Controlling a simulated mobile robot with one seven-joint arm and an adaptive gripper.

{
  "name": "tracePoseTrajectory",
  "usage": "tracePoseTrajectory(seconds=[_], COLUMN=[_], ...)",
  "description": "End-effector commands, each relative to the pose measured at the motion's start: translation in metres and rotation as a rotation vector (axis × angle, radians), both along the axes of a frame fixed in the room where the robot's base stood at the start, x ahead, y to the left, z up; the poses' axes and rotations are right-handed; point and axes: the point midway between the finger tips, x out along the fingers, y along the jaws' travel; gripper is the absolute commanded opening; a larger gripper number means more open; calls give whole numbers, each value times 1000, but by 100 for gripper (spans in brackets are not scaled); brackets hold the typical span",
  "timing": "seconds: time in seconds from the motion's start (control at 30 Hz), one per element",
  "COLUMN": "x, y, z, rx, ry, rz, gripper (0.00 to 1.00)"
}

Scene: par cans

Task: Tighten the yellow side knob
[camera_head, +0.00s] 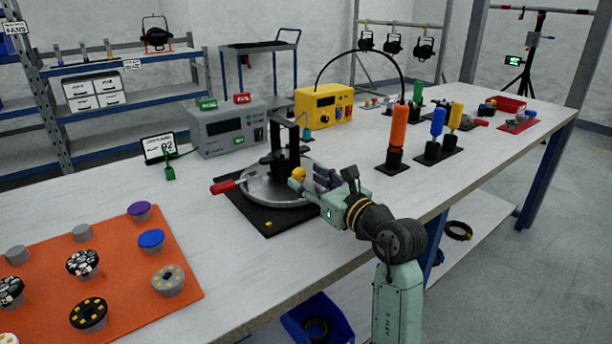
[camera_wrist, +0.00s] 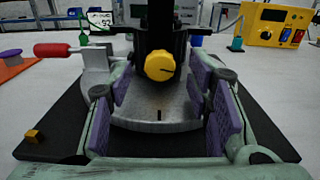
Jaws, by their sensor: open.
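The yellow side knob (camera_head: 299,174) sits on the side of a black upright bracket (camera_head: 288,146) on a round grey fixture. In the wrist view the knob (camera_wrist: 159,66) is round with a dark pointer line towards its right. My gripper (camera_head: 322,180) reaches in from the right at knob height. In the wrist view its purple-padded fingers (camera_wrist: 162,95) are open, one on each side of the knob and apart from it. The fixture's grey plate (camera_wrist: 155,118) lies below, with a dark index mark. A red handle (camera_head: 223,187) sticks out to the left.
The fixture stands on a black mat (camera_head: 262,214) with a small yellow block (camera_head: 268,224). A grey tester (camera_head: 228,128) and yellow power box (camera_head: 324,105) stand behind. Orange (camera_head: 398,130), blue and yellow drivers stand right. An orange mat (camera_head: 125,275) with several discs lies left.

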Motion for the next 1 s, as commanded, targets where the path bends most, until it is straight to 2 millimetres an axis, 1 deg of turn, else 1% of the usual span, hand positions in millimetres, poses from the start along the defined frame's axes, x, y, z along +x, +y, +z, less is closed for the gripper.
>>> tracePoseTrajectory(seconds=[0.03, 0.17, 0.47, 1.0], x=[5, 11, 13, 13], y=[4, 8, 9, 9], z=[1, 0, 0, 0], rx=[0, 1, 1, 1], ry=[0, -1, -1, -1], rz=[1, 0, -1, -1], gripper=[46, 46, 46, 10])
